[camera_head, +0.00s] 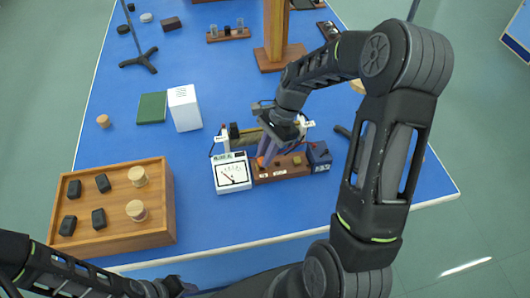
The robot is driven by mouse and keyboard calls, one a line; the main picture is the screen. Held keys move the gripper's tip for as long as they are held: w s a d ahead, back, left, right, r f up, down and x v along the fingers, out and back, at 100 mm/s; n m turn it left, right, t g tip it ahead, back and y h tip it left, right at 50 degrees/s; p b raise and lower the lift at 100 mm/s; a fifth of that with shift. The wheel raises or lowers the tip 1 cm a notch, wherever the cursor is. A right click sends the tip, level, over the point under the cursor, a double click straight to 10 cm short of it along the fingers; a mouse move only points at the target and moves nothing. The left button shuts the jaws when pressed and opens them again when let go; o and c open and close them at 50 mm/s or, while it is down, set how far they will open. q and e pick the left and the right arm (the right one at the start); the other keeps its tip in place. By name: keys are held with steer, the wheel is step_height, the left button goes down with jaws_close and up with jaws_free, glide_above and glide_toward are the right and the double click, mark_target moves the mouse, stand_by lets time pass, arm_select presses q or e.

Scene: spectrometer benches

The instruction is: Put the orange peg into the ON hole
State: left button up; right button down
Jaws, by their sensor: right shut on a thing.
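The orange peg (261,161) shows as a small orange patch at the tips of my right gripper (266,154). That gripper reaches down from above and is shut on the peg. The peg is over the left part of a brown wooden block (284,175) with small white labels and small knobs on it. The labels are too small to read, so I cannot tell which hole is ON. I cannot tell whether the peg touches the block. My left gripper (172,287) is low at the bottom edge, small and dark, and its jaws are unclear.
A white meter (232,174) stands left of the block and a dark blue box (319,155) right of it. A wooden tray (152,228) with black blocks and round wooden pegs lies at front left.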

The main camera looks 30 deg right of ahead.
steer(key=shift+f+b, duration=0.3)
steer(key=shift+f, duration=0.4)
steer(key=c, duration=1.3)
jaws_free()
steer(key=shift+o, duration=0.2)
steer(key=b+v, duration=0.1)
steer(key=v, duration=0.7)
steer(key=shift+f, duration=0.1)
